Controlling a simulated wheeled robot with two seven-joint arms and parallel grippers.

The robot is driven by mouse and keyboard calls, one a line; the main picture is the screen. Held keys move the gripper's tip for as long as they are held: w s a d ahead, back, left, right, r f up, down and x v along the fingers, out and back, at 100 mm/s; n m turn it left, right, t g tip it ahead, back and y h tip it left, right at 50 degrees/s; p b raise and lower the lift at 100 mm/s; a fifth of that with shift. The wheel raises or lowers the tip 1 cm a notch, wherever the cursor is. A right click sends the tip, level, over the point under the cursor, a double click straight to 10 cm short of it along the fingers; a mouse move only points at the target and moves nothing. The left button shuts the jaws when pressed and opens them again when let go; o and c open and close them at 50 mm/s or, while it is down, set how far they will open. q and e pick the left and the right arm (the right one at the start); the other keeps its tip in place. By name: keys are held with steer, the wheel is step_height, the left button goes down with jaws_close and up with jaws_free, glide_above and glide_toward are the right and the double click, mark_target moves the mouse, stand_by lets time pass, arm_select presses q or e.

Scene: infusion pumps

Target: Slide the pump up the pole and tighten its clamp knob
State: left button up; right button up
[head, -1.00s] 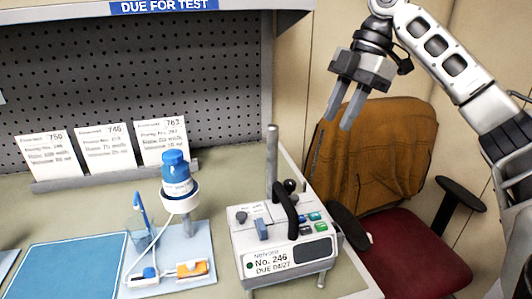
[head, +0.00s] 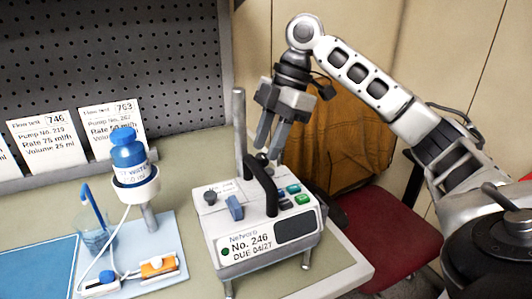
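The white pump (head: 225,251), labelled No. 246 DUE 04/27, stands on the bench with a black carry handle (head: 262,184) on top. The upright grey pole (head: 239,125) rises at its back. A dark round knob (head: 261,157), which looks like the clamp knob, sits just behind the handle beside the pole. My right gripper (head: 269,150) points down over the back of the pump, right of the pole. Its two fingers are apart, with the tips close to the knob; I cannot tell whether they touch it. The clamp itself is mostly hidden. My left gripper is out of view.
A blue-capped bottle (head: 128,150) sits in a holder on a pale stand at left, with tubing and a beaker (head: 95,236). A chair (head: 385,235) is beyond the bench's right edge.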

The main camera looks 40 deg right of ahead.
steer(key=shift+x, duration=0.8)
jaws_close()
